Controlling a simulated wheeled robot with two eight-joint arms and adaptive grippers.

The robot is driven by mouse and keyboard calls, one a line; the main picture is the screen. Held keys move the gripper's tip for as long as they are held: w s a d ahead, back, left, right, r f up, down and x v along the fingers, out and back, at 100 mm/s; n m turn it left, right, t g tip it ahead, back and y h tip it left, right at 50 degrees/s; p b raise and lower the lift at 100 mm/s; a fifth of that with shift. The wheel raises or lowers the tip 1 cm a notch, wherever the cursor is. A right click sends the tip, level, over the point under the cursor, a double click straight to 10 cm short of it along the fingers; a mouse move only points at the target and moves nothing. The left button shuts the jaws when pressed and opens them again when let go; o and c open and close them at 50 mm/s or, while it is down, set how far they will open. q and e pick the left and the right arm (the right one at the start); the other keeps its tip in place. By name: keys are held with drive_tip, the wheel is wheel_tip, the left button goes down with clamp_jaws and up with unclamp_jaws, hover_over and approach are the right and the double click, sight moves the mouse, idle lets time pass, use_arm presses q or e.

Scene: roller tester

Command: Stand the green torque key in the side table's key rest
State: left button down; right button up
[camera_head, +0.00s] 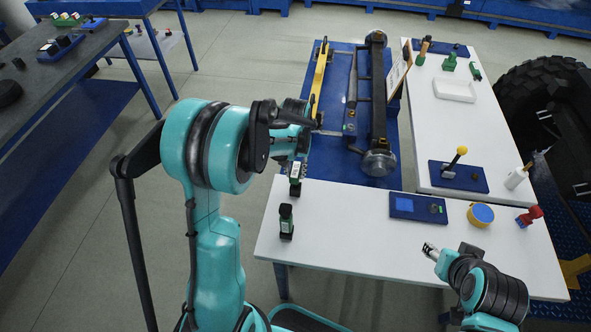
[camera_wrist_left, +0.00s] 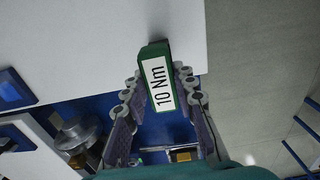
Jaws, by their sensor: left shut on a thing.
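The green torque key (camera_head: 295,180) is in my left gripper (camera_head: 297,162), over the left back corner of the white table (camera_head: 345,235). In the left wrist view the key (camera_wrist_left: 155,50) shows its white "10 Nm" label between the two fingers of my left gripper (camera_wrist_left: 160,95), which is shut on it. A dark upright block with some green (camera_head: 286,222) stands on the table's left end, just nearer than the held key. I cannot tell whether this block is the key rest. My right gripper (camera_head: 431,251) is over the table's front right; its finger opening is unclear.
A blue panel with a screen (camera_head: 418,208), a yellow round object (camera_head: 481,215) and a red object (camera_head: 529,216) stand at the table's right. A yellow-knobbed lever (camera_head: 460,152) is on the table behind. The white table's middle is clear. The roller unit (camera_head: 377,100) lies behind it.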

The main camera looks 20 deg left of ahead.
use_arm(q)
drive_tip(key=shift+f+b, duration=0.8)
drive_tip(key=shift+f, duration=0.3)
drive_tip(key=c, duration=1.1)
unclamp_jaws()
drive_tip(key=shift+c, duration=0.2)
drive_tip(key=shift+r, duration=0.15)
wheel_tip(320, 180, up, 12)
drive_tip(key=shift+f, duration=0.1)
drive_tip(key=s+d+m+t, duration=0.1)
drive_tip(key=s+d+t, duration=0.2)
drive_tip(key=s, duration=0.5)
drive_tip(key=s+d+m+t+b, duration=0.1)
drive_tip(key=s+d+t, duration=0.3)
drive_tip(key=s, duration=0.4)
drive_tip(key=shift+s+d+r+m, duration=0.2)
drive_tip(key=shift+s+r+m, duration=0.2)
drive_tip(key=shift+r+m, duration=0.1)
